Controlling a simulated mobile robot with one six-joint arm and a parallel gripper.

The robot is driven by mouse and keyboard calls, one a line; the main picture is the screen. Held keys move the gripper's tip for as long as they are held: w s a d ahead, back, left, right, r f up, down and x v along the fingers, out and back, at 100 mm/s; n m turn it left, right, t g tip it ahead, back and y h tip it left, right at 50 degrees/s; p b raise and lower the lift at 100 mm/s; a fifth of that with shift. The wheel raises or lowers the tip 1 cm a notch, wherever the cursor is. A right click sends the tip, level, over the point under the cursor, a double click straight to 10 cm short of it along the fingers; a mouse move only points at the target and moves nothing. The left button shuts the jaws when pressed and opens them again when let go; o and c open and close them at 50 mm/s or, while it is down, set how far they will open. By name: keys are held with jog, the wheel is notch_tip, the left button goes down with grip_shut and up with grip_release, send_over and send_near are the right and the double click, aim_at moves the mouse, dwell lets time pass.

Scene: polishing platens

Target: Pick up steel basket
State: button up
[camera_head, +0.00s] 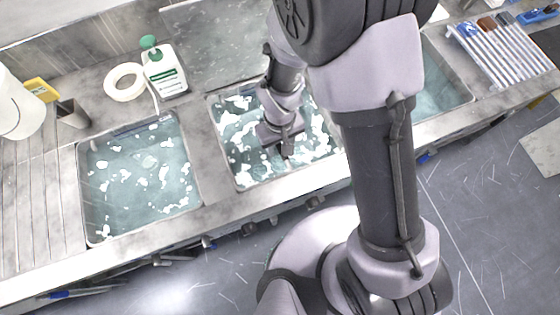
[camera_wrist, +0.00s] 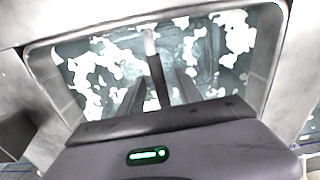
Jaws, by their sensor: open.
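My gripper (camera_head: 284,149) reaches down into the middle sink (camera_head: 213,150), over water with white foam patches. In the wrist view my gripper (camera_wrist: 159,78) has its two fingers apart. A narrow dark bar with a pale far end (camera_wrist: 150,43) lies between the fingers in that view. It may be part of the steel basket's handle, but I cannot tell for sure. I cannot tell if the fingers touch it. No basket body can be made out clearly; foam, water and my arm hide much of the sink.
A left sink (camera_head: 140,175) holds foamy water, and a right sink (camera_head: 440,85) is partly behind my arm. A slatted rack (camera_head: 505,45) is at the right. The middle sink's walls surround my gripper closely.

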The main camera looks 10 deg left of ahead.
jog(key=shift+f, duration=0.65)
jog(key=shift+r, duration=0.15)
jog(key=shift+c, duration=0.4)
grip_shut()
dwell(0.3)
